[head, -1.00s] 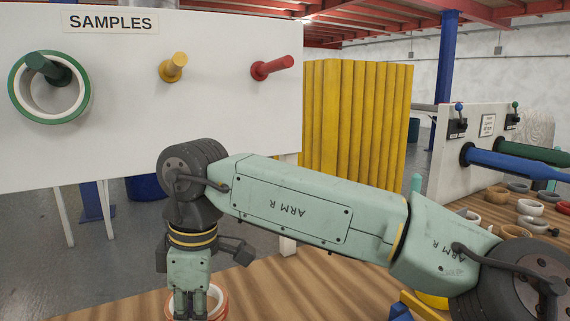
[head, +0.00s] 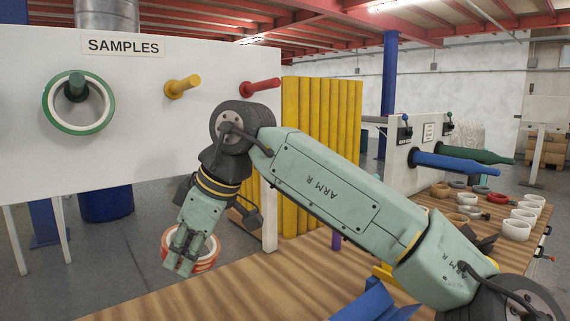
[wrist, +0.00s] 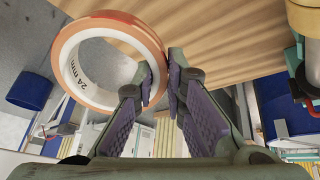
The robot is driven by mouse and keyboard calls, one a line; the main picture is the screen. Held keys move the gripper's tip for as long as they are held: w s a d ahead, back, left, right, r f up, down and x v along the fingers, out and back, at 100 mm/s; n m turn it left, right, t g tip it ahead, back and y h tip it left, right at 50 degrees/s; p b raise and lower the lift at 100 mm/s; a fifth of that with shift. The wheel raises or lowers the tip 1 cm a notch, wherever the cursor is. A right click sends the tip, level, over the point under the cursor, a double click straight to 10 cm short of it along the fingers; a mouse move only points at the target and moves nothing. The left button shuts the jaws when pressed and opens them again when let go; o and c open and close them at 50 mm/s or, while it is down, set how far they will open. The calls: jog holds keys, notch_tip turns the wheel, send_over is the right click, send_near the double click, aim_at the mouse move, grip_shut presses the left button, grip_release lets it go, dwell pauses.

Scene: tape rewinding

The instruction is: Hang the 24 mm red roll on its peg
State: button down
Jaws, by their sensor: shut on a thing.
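The 24 mm red roll (head: 208,256) has an orange-red outside and a white core printed "24 mm", readable in the wrist view (wrist: 68,75). My gripper (head: 181,264) is shut on the wall of its ring and holds it in the air, past the left part of the wooden bench. The wrist view shows the roll's wall between the fingertips (wrist: 161,78). The red peg (head: 260,87) sticks out bare from the right end of the white SAMPLES board (head: 140,150), above and right of my gripper.
The yellow peg (head: 183,86) is bare. A green roll (head: 50,120) hangs on the green peg (head: 75,86). Yellow corrugated sheeting (head: 320,130) stands right of the board. Several rolls lie on the wooden bench (head: 235,290) at right.

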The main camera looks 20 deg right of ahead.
jog(key=w+d+r+m+t+y, duration=0.2)
jog(key=d+r+t, duration=0.15)
jog(key=r, duration=0.35)
jog(key=w+d+r+m+t+y, duration=0.1)
jog(key=w+d+r+t, duration=0.25)
jog(key=r, duration=0.35)
jog(key=d+r+m+t+h, duration=0.1)
jog(key=d+r+m+t, duration=0.2)
jog(key=d+r+t, duration=0.7)
jog(key=shift+w+a+r+g+p, duration=0.2)
jog(key=shift+w+a+g+p, duration=0.3)
jog(key=shift+w, duration=1.85)
jog(key=shift+w+a+r+g+p, duration=0.15)
jog(key=shift+w+a+g+p, duration=0.35)
jog(key=shift+w, duration=1.9)
jog(key=shift+w+a+r+g+p, duration=0.3)
jog(key=shift+w+a+g, duration=0.35)
jog(key=shift+w, duration=1.7)
jog(key=shift+f, duration=0.25)
jog(key=shift+d+f+b, duration=0.3)
jog(key=shift+f+b, duration=0.6)
jog(key=shift+f, duration=0.05)
jog(key=c, duration=1.6)
grip_release()
jog(key=shift+r, duration=0.1)
jog(key=shift+o, duration=0.2)
